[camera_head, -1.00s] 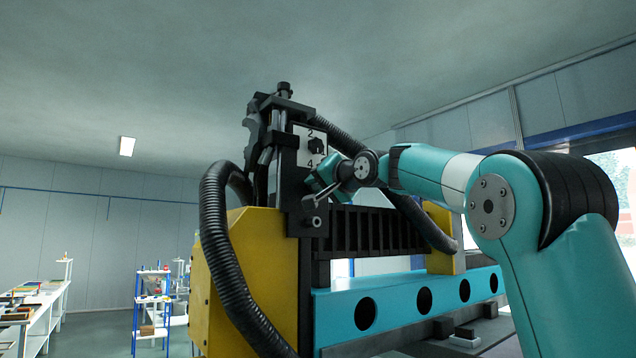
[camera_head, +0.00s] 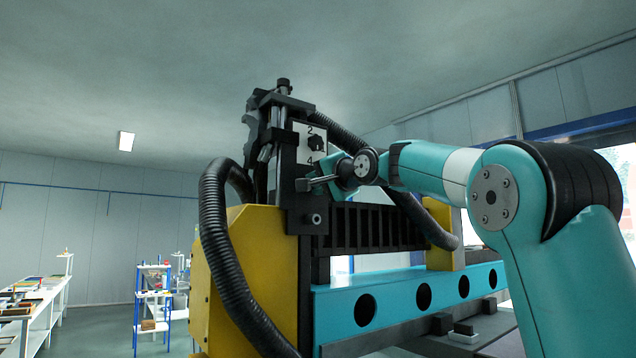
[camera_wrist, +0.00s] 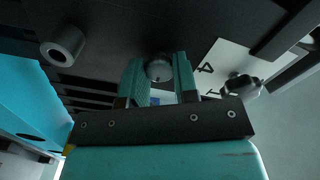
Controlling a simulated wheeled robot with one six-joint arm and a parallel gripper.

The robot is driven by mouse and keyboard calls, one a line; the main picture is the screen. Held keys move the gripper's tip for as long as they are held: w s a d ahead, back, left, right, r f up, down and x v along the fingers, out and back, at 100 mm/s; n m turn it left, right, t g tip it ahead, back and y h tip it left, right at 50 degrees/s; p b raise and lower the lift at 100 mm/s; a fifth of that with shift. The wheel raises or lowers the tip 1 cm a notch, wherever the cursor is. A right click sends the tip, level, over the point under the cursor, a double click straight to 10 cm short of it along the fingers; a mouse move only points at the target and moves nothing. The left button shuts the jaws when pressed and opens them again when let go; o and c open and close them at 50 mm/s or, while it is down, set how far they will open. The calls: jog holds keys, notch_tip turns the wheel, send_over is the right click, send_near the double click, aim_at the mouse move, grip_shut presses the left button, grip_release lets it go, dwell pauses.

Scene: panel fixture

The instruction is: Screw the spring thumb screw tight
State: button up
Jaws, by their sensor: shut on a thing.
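The spring thumb screw shows in the wrist view as a round grey head (camera_wrist: 158,70) at the dark panel. It sits between the two teal fingers of my gripper (camera_wrist: 158,78), which is shut on it. In the head view my gripper (camera_head: 314,182) reaches in from the right to the dark upright fixture (camera_head: 292,205). The screw is small and mostly hidden there. How deep it sits in the panel cannot be told.
A white number plate with a black knob (camera_head: 316,143) is just above my gripper. A round grey boss (camera_head: 315,219) is below it and also shows in the wrist view (camera_wrist: 63,45). Thick black hoses (camera_head: 228,265) loop beside the yellow housing (camera_head: 262,230).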

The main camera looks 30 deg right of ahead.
jog(key=shift+f, duration=0.15)
jog(key=o, duration=0.9)
jog(key=shift+s+d+b, duration=0.15)
jog(key=shift+s+b, duration=1.6)
jog(key=shift+s, duration=2.65)
jog(key=shift+s+d+b, duration=0.15)
jog(key=shift+s+b, duration=1.6)
jog(key=shift+s, duration=2.6)
jog(key=shift+w, duration=0.1)
